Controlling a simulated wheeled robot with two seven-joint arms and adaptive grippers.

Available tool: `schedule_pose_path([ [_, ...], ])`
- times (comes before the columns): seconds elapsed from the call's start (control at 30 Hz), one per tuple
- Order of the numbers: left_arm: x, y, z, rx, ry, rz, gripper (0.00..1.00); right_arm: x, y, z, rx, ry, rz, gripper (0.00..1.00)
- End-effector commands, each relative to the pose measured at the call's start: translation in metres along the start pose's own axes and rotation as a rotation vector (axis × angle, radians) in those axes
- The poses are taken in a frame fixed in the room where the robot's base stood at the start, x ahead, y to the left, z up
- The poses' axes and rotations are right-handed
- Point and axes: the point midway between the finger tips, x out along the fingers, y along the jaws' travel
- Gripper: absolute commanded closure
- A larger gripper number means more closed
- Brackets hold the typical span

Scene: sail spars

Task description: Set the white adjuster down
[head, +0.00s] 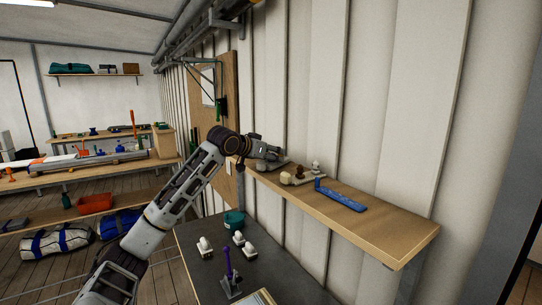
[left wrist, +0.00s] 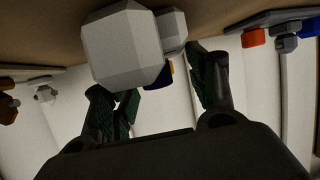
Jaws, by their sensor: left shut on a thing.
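My left gripper (head: 280,156) is at the far end of the wooden wall shelf (head: 385,230), close above its surface. In the left wrist view its two dark green finger pads (left wrist: 165,98) are shut on the white adjuster (left wrist: 122,48), a pale faceted block that fills the upper middle. A smaller pale block (left wrist: 173,28) shows right beside it. A brown surface lies behind the adjuster at the top of that view; I cannot tell if they touch. My right gripper is not in view.
On the shelf, nearer me, are a cream piece (head: 286,178), a brown knob (head: 298,173), a white fitting (head: 316,168) and a blue strip (head: 342,196). The shelf's near end is clear. A dark bench below holds white fittings (head: 204,246) and a purple post (head: 228,264).

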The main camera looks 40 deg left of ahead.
Motion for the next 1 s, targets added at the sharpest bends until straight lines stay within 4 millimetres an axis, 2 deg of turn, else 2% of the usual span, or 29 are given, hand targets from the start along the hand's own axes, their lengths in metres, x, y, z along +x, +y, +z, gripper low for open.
schedule_pose_path([
  [0.4,0.0010,-0.0001,0.0024,0.001,0.001,0.000,0.89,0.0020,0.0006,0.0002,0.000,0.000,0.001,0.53],
  [0.43,0.0012,0.0000,0.0029,0.001,0.000,0.000,0.41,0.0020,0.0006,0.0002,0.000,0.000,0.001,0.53],
  [0.57,0.0010,0.0000,0.0024,0.001,0.000,0.000,0.25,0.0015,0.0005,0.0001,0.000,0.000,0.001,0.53],
  [0.6,0.0010,-0.0001,0.0023,0.000,0.000,0.000,0.21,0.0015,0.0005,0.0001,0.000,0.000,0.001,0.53],
  [1.0,0.0006,-0.0001,0.0014,0.001,0.000,0.000,0.21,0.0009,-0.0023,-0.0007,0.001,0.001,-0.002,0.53],
])
